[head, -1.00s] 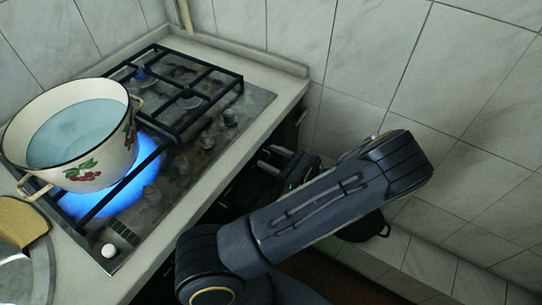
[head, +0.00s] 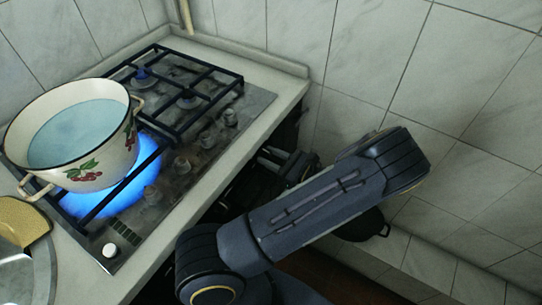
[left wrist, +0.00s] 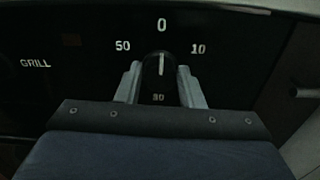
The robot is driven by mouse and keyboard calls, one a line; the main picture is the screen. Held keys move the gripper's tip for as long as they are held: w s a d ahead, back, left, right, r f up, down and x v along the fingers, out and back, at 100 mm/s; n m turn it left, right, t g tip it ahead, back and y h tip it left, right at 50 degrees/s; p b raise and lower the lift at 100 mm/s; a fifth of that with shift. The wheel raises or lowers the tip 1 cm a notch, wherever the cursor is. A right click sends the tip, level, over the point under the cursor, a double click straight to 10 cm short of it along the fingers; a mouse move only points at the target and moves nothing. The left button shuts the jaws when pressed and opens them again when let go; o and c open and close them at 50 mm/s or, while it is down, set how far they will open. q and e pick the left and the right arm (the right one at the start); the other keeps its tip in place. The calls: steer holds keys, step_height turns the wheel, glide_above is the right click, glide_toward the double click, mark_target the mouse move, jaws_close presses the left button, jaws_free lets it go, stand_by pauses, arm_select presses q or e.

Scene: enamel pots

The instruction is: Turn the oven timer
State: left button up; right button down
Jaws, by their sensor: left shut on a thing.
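The oven timer (left wrist: 160,66) is a round dark knob on the black front panel, with a pale pointer line that points up at the 0. The marks 50, 10 and 30 also show around it. My left gripper (left wrist: 159,76) is shut on the knob, one grey finger on each side. In the head view my left gripper (head: 272,158) is in front of the stove, below the worktop edge. The knob cannot be made out there. My right gripper is not in view.
A cream enamel pot (head: 103,160) with cherries, holding water, stands over a blue flame on the gas hob (head: 165,170). The worktop edge (head: 225,165) runs close to my gripper. A dark pan (head: 365,226) is partly hidden behind my arm.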

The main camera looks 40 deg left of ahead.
arm_select(q)
steer(key=m+p, duration=0.1)
steer(key=m, duration=0.1)
steer(key=shift+r+m+p, duration=0.15)
steer(key=shift+m+p, duration=0.2)
steer(key=shift+m, duration=0.05)
steer(key=m+p, duration=0.1)
steer(key=m, duration=0.1)
steer(key=shift+m, duration=0.3)
steer(key=m+p, duration=0.1)
steer(key=m, duration=0.2)
steer(key=shift+m+p, duration=0.55)
steer(key=shift+m, duration=1.15)
steer(key=o, duration=0.9)
steer(key=d+b, duration=0.1)
steer(key=d, duration=0.6)
steer(key=shift+w+d, duration=0.4)
steer(key=shift+w, duration=0.05)
